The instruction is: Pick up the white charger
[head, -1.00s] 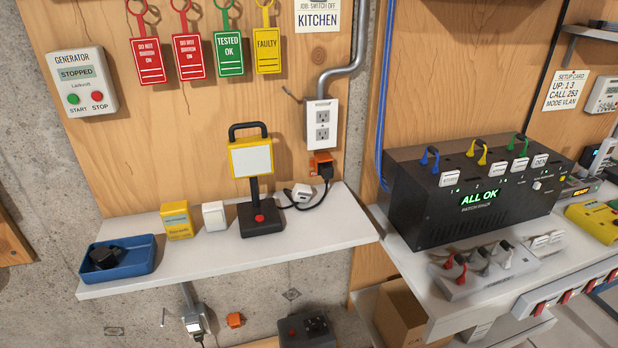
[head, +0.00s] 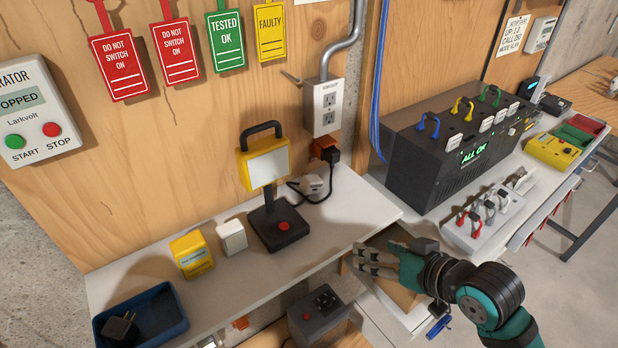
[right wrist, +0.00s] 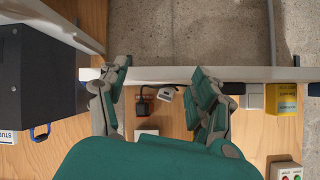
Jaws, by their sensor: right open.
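A second white block (head: 232,237), square and upright, stands between the lamp and a yellow box. I cannot tell for certain which one is the charger. My right gripper (head: 368,260) is open and empty, in front of the shelf's right end and apart from both blocks. In the right wrist view my fingers (right wrist: 160,92) are spread. My left gripper is out of view.
The yellow lamp (head: 268,165) on its black base stands left of the cord. A black plug (head: 332,157) sits in an orange adapter below the outlet (head: 323,108). A yellow box (head: 191,254) and blue tray (head: 176,306) are farther left. The shelf's front right (head: 345,218) is clear.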

